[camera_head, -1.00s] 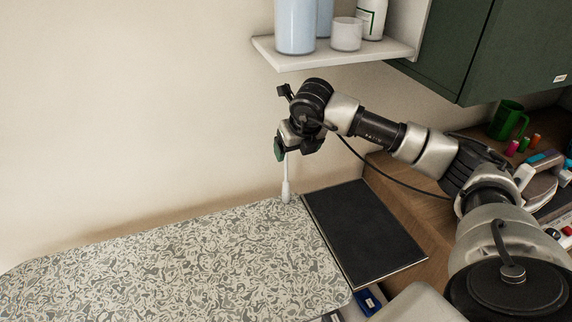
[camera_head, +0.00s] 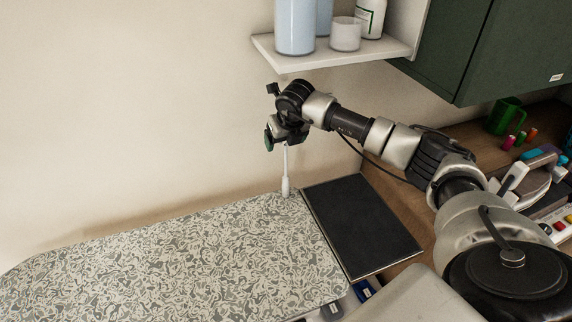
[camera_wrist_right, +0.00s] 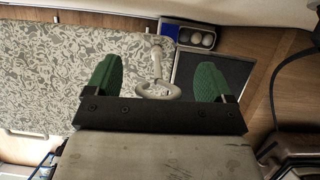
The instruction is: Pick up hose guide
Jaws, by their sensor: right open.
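The hose guide (camera_head: 286,172) is a thin white rod with a thicker foot, standing upright at the back right corner of the patterned ironing board (camera_head: 180,265). In the right wrist view the hose guide (camera_wrist_right: 157,67) shows a pale loop at its near end, between my fingers. My right gripper (camera_head: 270,143) is at the upper end of the rod, which it partly hides in the head view. In the right wrist view my right gripper (camera_wrist_right: 157,80) is open, its green fingertips apart on either side of the guide with clear gaps. My left gripper is not in view.
A black panel (camera_head: 360,230) lies right of the board on a wooden surface. A white shelf (camera_head: 335,56) with bottles and a cup is above my right arm. A dark green cabinet (camera_head: 480,45) hangs at right; a green mug (camera_head: 503,115) stands below it. The board's top is clear.

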